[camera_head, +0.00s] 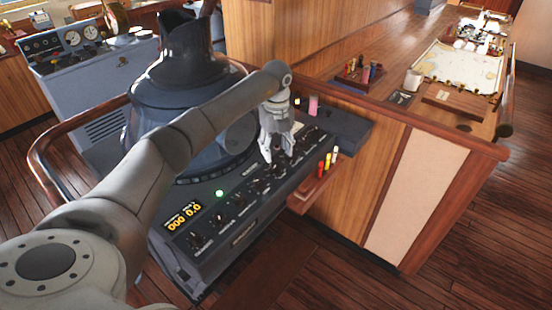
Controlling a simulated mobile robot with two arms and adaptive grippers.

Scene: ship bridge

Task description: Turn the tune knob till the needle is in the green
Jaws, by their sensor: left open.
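A dark console (215,255) with a sloped panel carries a row of black knobs, among them one at the near end (197,240) and one near the middle (240,203). The labels are too small to read, so I cannot tell which is the tune knob. I cannot make out a needle or a green band. My left gripper (279,156) is open and points down over the far part of the knob row. It hides part of the panel there, and I cannot tell whether it touches a knob. My right gripper is out of view.
An amber display (184,217) and a lit green lamp (219,193) sit at the panel's near end. A large dark housing (190,120) rises behind the panel. A small shelf (305,197) holds coloured sticks. A wooden chart table (395,70) lies beyond.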

